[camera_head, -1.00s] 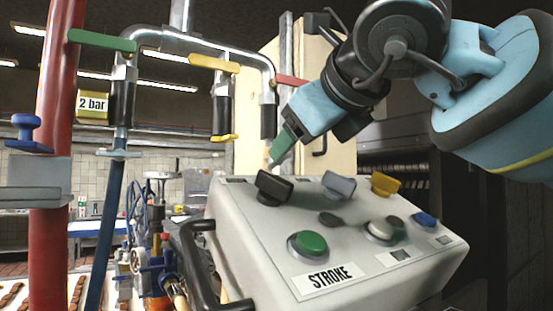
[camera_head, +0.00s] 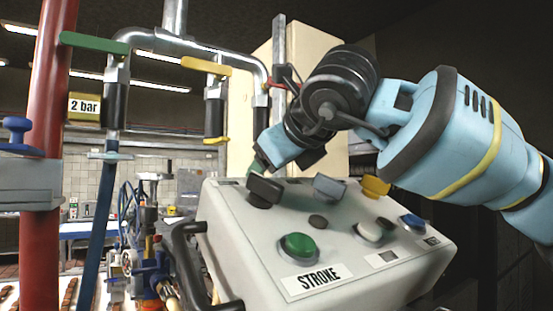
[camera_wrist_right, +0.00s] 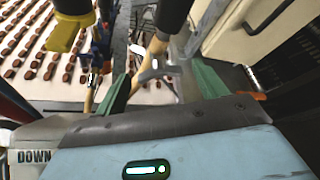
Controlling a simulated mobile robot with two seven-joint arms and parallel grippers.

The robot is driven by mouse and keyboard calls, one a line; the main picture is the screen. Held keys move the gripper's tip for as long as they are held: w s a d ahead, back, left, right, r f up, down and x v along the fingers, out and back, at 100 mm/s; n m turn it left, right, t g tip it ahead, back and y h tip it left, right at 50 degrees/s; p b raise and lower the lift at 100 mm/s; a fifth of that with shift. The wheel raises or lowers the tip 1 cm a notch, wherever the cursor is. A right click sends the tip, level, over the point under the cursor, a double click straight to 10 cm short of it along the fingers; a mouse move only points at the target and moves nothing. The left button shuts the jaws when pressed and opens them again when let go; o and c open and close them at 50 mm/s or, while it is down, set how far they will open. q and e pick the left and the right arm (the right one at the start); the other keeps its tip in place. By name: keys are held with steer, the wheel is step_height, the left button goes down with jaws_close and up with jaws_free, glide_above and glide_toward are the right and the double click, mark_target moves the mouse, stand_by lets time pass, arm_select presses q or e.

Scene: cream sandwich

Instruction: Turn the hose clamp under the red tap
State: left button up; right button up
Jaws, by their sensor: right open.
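The red tap (camera_head: 283,87) sits at the right end of the overhead pipe in the head view, partly covered by my right arm. A black hose (camera_head: 261,119) hangs below it. Its lower end is hidden behind my gripper and the control box. My right gripper (camera_wrist_right: 161,88) is open, its green fingers apart. In the wrist view a grey metal piece, seemingly the hose clamp (camera_wrist_right: 158,72), shows between the fingertips under the black hose (camera_wrist_right: 172,15). I cannot tell whether the fingers touch it. My left gripper is not in view.
A control box (camera_head: 240,225) with knobs and buttons stands close below my right arm. The yellow tap (camera_head: 206,66) and its yellow clamp (camera_head: 216,140) are to the left, the green tap (camera_head: 95,43) farther left. A cream cabinet (camera_head: 310,75) stands behind.

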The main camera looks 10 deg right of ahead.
steer(key=c, duration=1)
steer(key=shift+d+r+m+g+y, duration=0.15)
steer(key=shift+m+g+y, duration=0.45)
steer(key=shift+m+y, duration=0.95)
steer(key=shift+m, duration=0.55)
steer(key=o, duration=1)
steer(key=shift+h, duration=0.25)
